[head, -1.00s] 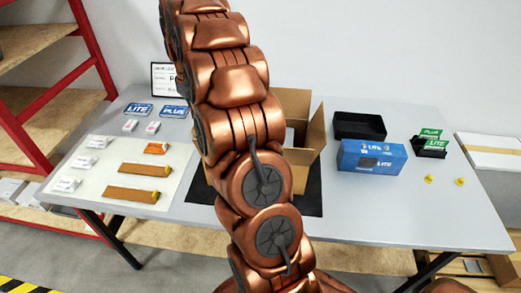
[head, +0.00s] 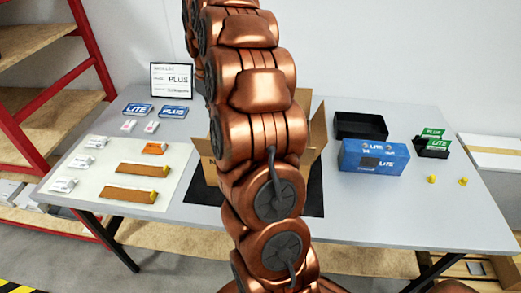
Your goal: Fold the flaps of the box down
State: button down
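A brown cardboard box (head: 318,133) stands on a black mat (head: 313,196) in the middle of the table. Its flaps stand up or lean outward, one on the right and one on the left (head: 205,160) showing beside my arm. My copper-coloured arm covers most of the box, so its inside and its other flaps are hidden. My gripper is out of view beyond the top of the picture.
A blue LITE box (head: 373,158) and a black tray (head: 360,126) stand right of the cardboard box. Green cards in a black holder (head: 432,146) and two yellow pieces (head: 432,180) lie further right. A white mat (head: 112,176) with small parts, blue cards (head: 173,112) and a sign (head: 172,80) are on the left.

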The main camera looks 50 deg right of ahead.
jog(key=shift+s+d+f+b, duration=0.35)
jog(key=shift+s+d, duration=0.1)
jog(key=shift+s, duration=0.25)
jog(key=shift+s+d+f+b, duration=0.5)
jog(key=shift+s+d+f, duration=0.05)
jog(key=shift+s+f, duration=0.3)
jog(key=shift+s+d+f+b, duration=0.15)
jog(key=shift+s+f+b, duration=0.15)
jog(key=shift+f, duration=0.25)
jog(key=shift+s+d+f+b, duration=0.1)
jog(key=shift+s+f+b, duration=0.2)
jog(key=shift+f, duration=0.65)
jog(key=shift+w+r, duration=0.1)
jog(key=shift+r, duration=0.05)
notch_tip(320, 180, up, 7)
jog(key=p, duration=0.1)
dwell(0.5)
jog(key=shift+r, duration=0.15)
